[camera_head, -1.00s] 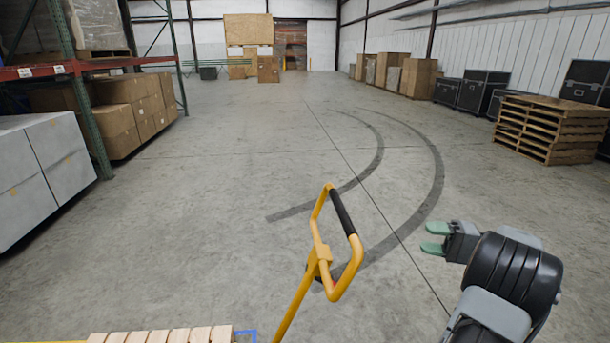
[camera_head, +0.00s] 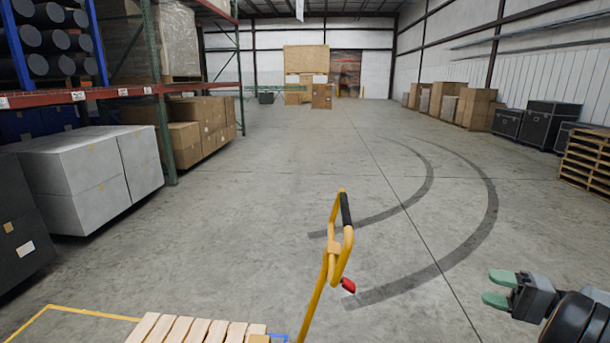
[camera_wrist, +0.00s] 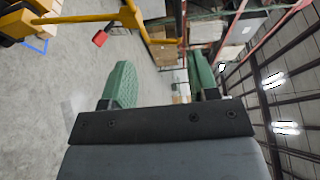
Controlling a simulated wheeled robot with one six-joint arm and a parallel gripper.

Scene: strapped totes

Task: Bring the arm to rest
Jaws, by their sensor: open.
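My gripper (camera_head: 498,288) is at the lower right of the head view, with its two green fingers apart and nothing between them. It also shows in the wrist view (camera_wrist: 160,85), open and empty, with floor and racking beyond it. My arm's dark links run off the lower right corner of the head view. No object touches the fingers.
A yellow pallet-jack handle (camera_head: 333,240) stands left of my gripper, with a small red object (camera_head: 348,286) beside it. A slatted wooden pallet (camera_head: 190,330) is at the bottom. Racking with boxes (camera_head: 205,120) lines the left. A pallet stack (camera_head: 587,160) stands right. The middle floor is open.

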